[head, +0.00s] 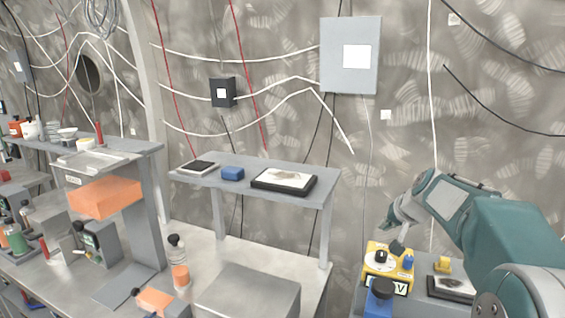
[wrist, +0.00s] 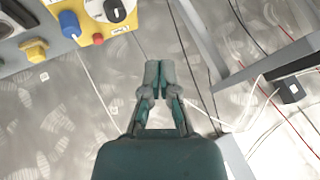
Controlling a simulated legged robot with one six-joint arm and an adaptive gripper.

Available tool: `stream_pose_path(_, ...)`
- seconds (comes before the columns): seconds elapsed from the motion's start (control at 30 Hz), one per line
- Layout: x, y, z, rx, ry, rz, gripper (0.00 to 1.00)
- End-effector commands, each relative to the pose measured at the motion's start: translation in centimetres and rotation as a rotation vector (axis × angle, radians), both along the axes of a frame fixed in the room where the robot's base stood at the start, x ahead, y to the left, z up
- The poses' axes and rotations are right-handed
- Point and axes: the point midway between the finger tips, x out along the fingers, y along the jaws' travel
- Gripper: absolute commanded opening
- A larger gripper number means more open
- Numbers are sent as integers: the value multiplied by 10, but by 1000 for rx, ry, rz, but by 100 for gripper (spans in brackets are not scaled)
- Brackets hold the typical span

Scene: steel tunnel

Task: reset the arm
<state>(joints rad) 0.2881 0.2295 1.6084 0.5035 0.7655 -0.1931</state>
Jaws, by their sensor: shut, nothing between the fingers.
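My arm comes in from the right edge in the head view, teal with grey joints, and is bent down toward the left. My gripper (head: 397,246) is over the yellow control box (head: 378,258) in that view; I cannot tell whether they touch. In the wrist view my gripper (wrist: 158,66) is shut and empty, its two fingers side by side in front of the wall. The yellow box (wrist: 97,18) lies up and left of the fingertips there, apart from them in the picture. It carries a black-and-white knob, a blue knob and a red button.
A small yellow part (head: 443,265) and a dark framed panel (head: 452,287) are beside the yellow box. A raised grey shelf (head: 225,183) holds a blue block (head: 232,173) and a black tray (head: 263,186). Cables and a grey wall box (head: 332,82) are on the wall.

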Motion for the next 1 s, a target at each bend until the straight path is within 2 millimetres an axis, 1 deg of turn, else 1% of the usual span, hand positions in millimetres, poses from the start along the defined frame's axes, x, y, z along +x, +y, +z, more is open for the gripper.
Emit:
stream_pose_path(0.03, -19, 13, 9, -18, 5, 19, 0)
stream_pose_path(0.17, -66, 40, 19, -65, 31, 64, 0)
stream_pose_path(0.2, -81, 47, 21, -79, 38, 77, 0)
stream_pose_path(0.27, -103, 57, 22, -101, 49, 96, 0)
stream_pose_path(0.33, -130, 67, 23, -127, 60, 117, 0)
stream_pose_path(0.43, -168, 80, 20, -168, 76, 147, 0)
stream_pose_path(0.63, -244, 97, 5, -247, 102, 200, 0)
stream_pose_path(0.7, -269, 100, -4, -276, 111, 217, 0)
stream_pose_path(0.8, -301, 103, -18, -316, 120, 238, 0)
stream_pose_path(0.9, -325, 103, -31, -347, 128, 254, 0)
stream_pose_path(1.0, -338, 103, -39, -365, 133, 262, 0)
